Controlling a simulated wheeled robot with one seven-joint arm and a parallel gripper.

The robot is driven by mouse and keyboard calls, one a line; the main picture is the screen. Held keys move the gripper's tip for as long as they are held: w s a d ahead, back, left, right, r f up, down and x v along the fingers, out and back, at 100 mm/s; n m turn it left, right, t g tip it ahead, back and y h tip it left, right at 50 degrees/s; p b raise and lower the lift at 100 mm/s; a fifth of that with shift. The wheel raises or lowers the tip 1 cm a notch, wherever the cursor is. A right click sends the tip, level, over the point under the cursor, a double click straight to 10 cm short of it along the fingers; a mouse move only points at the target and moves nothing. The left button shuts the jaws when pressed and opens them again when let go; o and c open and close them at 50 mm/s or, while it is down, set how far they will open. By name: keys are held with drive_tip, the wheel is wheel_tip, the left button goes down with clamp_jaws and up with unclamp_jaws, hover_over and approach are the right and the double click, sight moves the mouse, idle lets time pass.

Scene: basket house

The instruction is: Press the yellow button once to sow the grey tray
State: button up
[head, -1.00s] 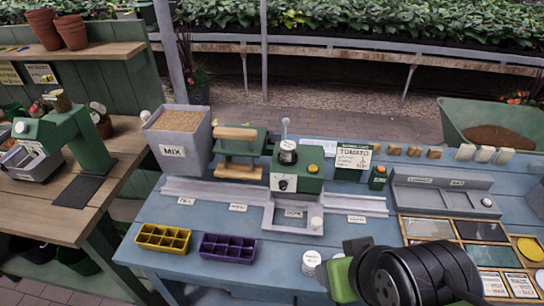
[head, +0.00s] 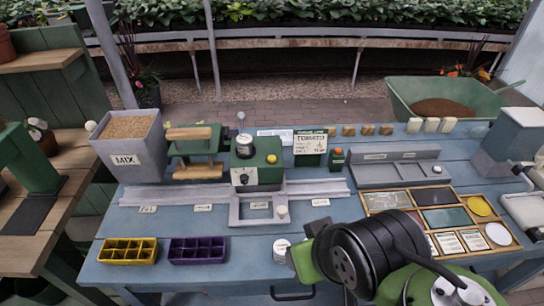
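The yellow button (head: 271,159) sits on top of the green seeding machine (head: 258,177) at the middle of the blue bench. A white-and-black dial or cap and a short upright lever stand beside it. Below the machine is a grey U-shaped frame (head: 236,213) with a label in it; I cannot make out a separate grey tray there. A yellow cell tray (head: 127,251) and a purple cell tray (head: 197,250) lie at the front left. My black and green arm fills the lower right, well apart from the button. Its fingertips cannot be made out.
A grey mix bin (head: 130,160) and a green press with wooden bars (head: 194,155) stand left of the machine. A white-topped can (head: 281,250) is close to my arm. The bench front centre is partly clear.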

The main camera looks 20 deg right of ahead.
clamp_jaws()
idle(1.4)
